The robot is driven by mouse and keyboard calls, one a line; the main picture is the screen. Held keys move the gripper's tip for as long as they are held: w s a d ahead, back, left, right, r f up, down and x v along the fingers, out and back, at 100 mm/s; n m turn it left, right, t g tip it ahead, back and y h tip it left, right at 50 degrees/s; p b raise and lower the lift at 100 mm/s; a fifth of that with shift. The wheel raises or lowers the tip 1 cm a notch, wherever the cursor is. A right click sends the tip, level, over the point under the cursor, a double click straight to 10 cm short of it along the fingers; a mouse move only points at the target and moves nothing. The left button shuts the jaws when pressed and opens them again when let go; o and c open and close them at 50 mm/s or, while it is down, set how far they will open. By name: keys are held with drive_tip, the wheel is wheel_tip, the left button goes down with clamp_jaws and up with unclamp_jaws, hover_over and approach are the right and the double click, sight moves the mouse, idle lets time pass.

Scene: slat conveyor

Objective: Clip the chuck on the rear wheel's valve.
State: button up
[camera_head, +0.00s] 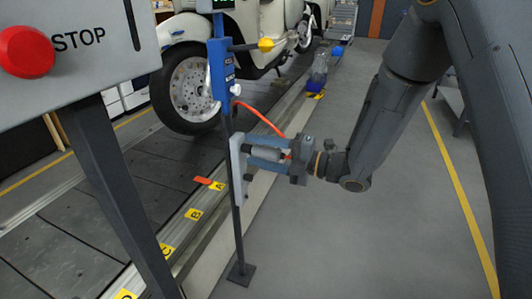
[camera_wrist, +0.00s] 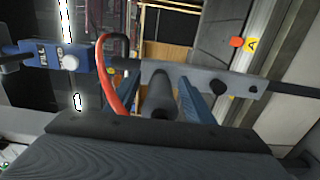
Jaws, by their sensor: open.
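The chuck (camera_head: 266,154) is a grey cylinder at a pale plate (camera_head: 238,185) on the dark upright post. An orange-red hose runs to it from the blue unit above. My gripper (camera_head: 252,152) is open, with its blue fingers on either side of the chuck. In the wrist view the chuck (camera_wrist: 160,95) lies between the fingers (camera_wrist: 158,82), pointing at the plate (camera_wrist: 215,82); whether they touch it I cannot tell.
The blue unit (camera_head: 221,72) on the post has a yellow-tipped lever (camera_head: 265,44). A STOP panel (camera_head: 90,45) on a dark leg stands at near left. The slat conveyor (camera_head: 75,215) carries yellow letter marks along its edge. Grey floor at right is free.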

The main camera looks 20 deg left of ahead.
sight(279, 156)
idle(0.6)
clamp_jaws()
drive_tip(key=shift+s+d, duration=0.2)
drive_tip(key=shift+d, duration=2.8)
